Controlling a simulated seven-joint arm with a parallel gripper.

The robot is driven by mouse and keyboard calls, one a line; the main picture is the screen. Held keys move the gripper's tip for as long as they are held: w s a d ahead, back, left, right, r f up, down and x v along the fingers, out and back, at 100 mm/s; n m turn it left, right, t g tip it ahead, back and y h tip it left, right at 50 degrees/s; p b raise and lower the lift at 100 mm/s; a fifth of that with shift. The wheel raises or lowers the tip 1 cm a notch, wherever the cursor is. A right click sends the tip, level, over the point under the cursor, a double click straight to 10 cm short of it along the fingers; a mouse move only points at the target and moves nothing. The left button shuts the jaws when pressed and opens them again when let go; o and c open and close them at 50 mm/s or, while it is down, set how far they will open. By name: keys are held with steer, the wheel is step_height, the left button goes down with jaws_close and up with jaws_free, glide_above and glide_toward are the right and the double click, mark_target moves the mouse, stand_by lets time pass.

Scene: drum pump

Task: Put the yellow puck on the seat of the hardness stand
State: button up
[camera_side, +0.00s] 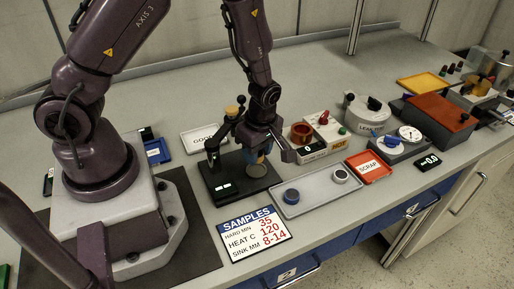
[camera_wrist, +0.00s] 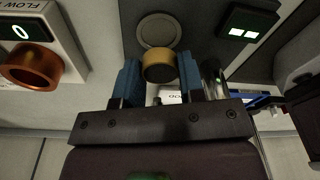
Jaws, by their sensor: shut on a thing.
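The hardness stand (camera_side: 226,184) has a dark base with a lit display and an upright column. Its round grey seat (camera_wrist: 158,28) shows in the wrist view; in the side view the seat (camera_side: 257,171) lies under my gripper. My gripper (camera_wrist: 158,76) is shut on the yellow puck (camera_wrist: 160,67), with one blue finger on each side. In the side view my gripper (camera_side: 259,156) hangs low over the seat and mostly hides the puck. In the wrist view the puck overlaps the seat's edge. I cannot tell whether it touches the seat.
A GOOD tray (camera_side: 197,142), red SCRAP tray (camera_side: 369,168) and SAMPLES card (camera_side: 254,232) lie nearby.

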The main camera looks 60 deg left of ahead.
mark_target(257, 171)
steer(key=shift+f, duration=0.15)
stand_by(0.5)
steer(key=shift+f, duration=0.5)
steer(key=shift+f, duration=1.35)
stand_by(1.3)
steer(key=o, duration=1.3)
steer(key=shift+r, duration=4)
